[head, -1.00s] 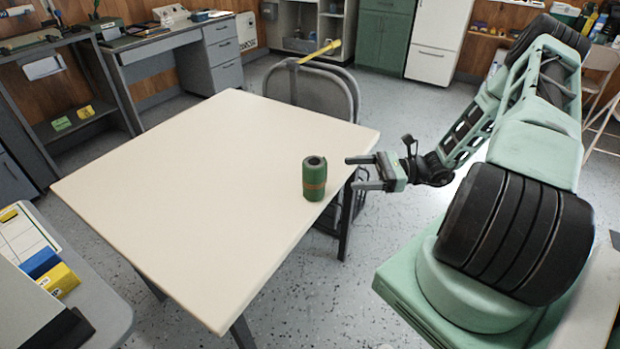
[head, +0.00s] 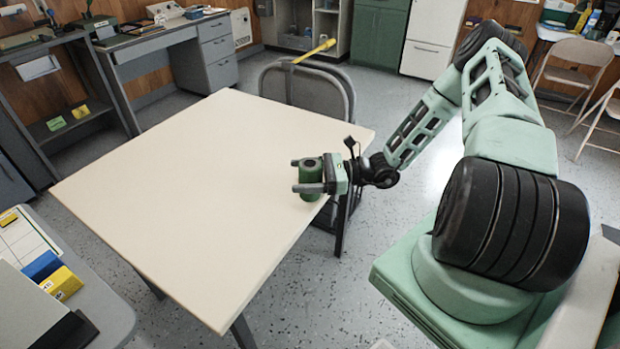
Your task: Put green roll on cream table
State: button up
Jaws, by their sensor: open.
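The green roll (head: 312,169) stands upright on the cream table (head: 200,190), near the table's right edge. My gripper (head: 309,176) is at the roll, with its two fingers reaching along either side of it. The fingers are open around the roll, and I cannot tell whether they touch it. The gripper hides part of the roll's middle and its band.
The rest of the cream tabletop is bare. A grey chair (head: 318,88) with a yellow-handled tool (head: 315,50) across its back stands behind the table. A grey desk (head: 60,285) with a blue box and a yellow box is at the front left.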

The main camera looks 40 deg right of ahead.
jog(key=c, duration=1.2)
